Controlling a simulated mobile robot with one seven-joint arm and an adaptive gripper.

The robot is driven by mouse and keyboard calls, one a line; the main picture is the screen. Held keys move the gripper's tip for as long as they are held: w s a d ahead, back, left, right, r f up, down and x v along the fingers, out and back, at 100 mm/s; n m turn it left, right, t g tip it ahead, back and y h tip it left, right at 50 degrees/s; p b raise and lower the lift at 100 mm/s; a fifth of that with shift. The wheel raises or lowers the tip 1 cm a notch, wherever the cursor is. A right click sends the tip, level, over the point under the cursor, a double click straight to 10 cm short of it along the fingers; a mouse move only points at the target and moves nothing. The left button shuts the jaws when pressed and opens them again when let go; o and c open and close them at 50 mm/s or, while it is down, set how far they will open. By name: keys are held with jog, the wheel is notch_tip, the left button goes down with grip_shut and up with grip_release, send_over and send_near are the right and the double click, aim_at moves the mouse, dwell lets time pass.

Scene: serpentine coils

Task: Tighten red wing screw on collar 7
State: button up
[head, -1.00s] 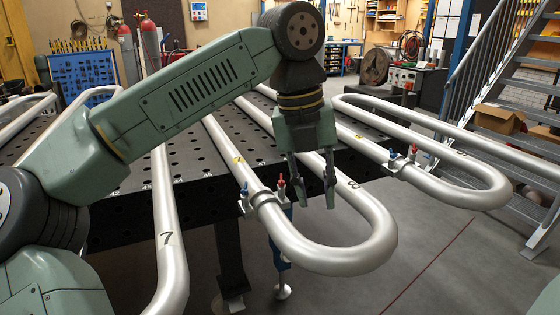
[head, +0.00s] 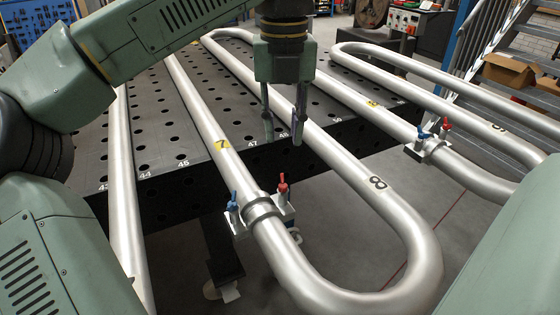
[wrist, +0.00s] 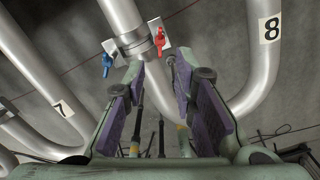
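The collar (head: 262,212) clamps the pipe below the yellow 7 tag (head: 222,146). Its red wing screw (head: 283,187) stands upright on the right, and a blue wing screw (head: 232,207) is on the left. My gripper (head: 283,138) points down, open and empty, with its fingertips above the red screw in the head picture and apart from it. In the wrist view the red screw (wrist: 160,42) shows just beyond the gap between my open fingers (wrist: 158,72).
A second collar (head: 428,148) with red and blue screws sits on the pipe to the right. The pipe bend marked 8 (head: 378,184) curves close beside the collar. The perforated table (head: 185,155) lies behind, and stairs (head: 500,60) stand at right.

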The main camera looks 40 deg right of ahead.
aim_at(283, 180)
notch_tip(283, 180, down, 10)
jog(key=shift+s+a+f+p, duration=0.1)
jog(key=shift+f+p, duration=0.1)
jog(key=shift+p, duration=0.7)
grip_shut()
